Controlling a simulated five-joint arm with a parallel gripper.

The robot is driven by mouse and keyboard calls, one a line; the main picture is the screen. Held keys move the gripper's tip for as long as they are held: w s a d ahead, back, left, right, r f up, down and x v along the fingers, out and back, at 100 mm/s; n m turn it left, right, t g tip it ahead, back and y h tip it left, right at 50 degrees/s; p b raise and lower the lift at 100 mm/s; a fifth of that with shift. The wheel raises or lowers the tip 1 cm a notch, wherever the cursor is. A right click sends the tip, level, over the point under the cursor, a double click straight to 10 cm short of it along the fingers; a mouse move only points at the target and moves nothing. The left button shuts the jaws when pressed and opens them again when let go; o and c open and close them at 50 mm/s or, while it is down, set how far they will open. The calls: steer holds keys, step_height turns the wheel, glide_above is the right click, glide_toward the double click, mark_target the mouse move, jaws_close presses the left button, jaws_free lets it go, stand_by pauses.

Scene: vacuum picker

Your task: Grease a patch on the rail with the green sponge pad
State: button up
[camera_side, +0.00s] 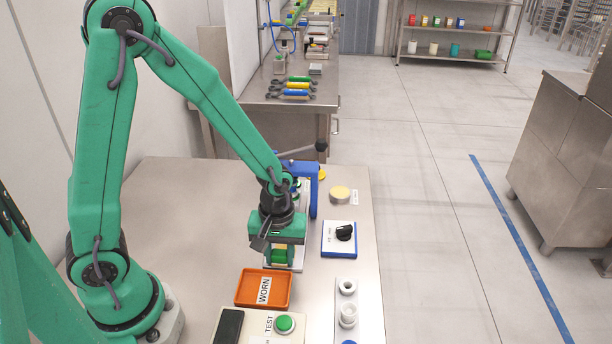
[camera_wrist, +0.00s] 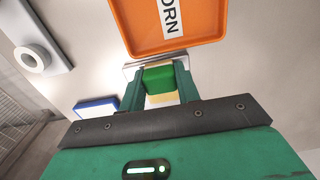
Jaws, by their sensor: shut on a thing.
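My gripper (camera_side: 279,262) points down over the middle of the bench and is shut on the green sponge pad (camera_side: 278,256). In the wrist view, the pad (camera_wrist: 160,78) sits between the two fingers (camera_wrist: 161,84), with a pale yellow part beside the green. A grey metal plate or rail (camera_wrist: 130,69) shows just past the fingertips; its edge also shows beside the gripper in the side view (camera_side: 299,267). Most of it is hidden by my gripper. I cannot tell whether the pad touches it.
An orange tray marked WORN (camera_side: 282,291) lies just in front of the gripper. A green TEST button (camera_side: 285,323), a black-knob box (camera_side: 339,239), white rings (camera_side: 347,314) and a yellow round tin (camera_side: 340,192) stand around. A blue frame (camera_side: 314,190) rises behind.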

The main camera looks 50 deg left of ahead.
steer(key=shift+r, duration=4)
steer(key=shift+r, duration=0.1)
